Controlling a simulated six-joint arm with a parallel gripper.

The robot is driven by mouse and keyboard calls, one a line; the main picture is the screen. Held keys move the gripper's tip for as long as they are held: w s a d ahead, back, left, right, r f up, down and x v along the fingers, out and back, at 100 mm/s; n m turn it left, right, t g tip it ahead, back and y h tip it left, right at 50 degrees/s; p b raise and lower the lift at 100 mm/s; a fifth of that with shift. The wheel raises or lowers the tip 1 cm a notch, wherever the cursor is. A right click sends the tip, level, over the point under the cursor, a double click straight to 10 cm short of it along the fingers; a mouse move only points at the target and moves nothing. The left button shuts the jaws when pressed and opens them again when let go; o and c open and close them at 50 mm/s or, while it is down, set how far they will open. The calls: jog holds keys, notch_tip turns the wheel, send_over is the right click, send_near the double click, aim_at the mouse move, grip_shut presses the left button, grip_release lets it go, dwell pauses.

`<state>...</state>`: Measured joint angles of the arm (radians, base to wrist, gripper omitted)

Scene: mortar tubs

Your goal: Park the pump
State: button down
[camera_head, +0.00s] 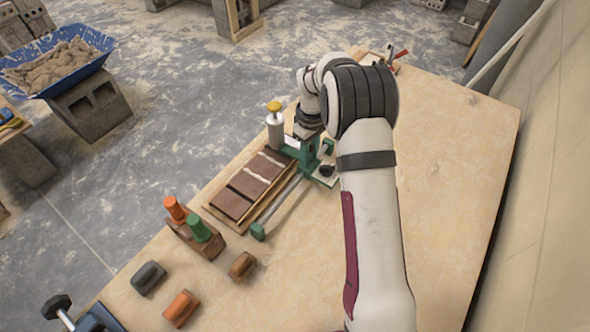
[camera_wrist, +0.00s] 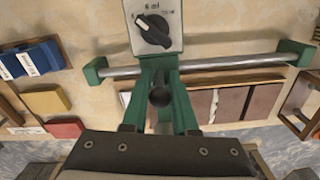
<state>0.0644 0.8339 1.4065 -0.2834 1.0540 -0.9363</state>
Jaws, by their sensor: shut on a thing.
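The pump (camera_head: 297,149) is a green carriage on a steel rail (camera_head: 279,203), with a white cylinder and yellow cap (camera_head: 275,107) on its left. In the wrist view, its white dial plate (camera_wrist: 154,27) has a black knob and reads about 6 ml. The rail (camera_wrist: 232,63) spans between a left green end block (camera_wrist: 93,72) and a right one (camera_wrist: 296,52). The pump stands nearer the left block, with a short piece of rail between them. My gripper (camera_head: 308,127) is shut on the pump; its dark body fills the wrist view's bottom, and the exact grip is unclear (camera_wrist: 159,98).
A wooden tray (camera_head: 213,209) of brown tiles lies beside the rail. A clamp (camera_head: 92,321) sits at the front corner. The right side of the bench (camera_head: 460,165) is clear.

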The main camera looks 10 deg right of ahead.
jog(key=w+d, duration=0.5)
dwell(0.3)
jog(key=c, duration=0.8)
grip_release()
notch_tip(320, 180, up, 16)
jog(key=shift+f, duration=0.1)
jog(key=s+a+r+m, duration=0.3)
jog(key=s+r, duration=0.1)
jog(key=s, duration=0.4)
jog(key=s+a+r+m, duration=0.2)
jog(key=s+a+r, duration=0.1)
jog(key=s, duration=0.4)
jog(key=s+a+f+m, duration=0.2)
jog(key=s, duration=0.6)
jog(key=s+a+f+m+y, duration=0.1)
jog(key=s+f+m, duration=0.2)
jog(key=s, duration=0.5)
jog(key=s+a+f+m, duration=0.2)
jog(key=s, duration=0.7)
jog(key=shift+a+f+y, duration=0.2)
jog(key=shift+a+y, duration=0.1)
jog(key=shift+y, duration=0.1)
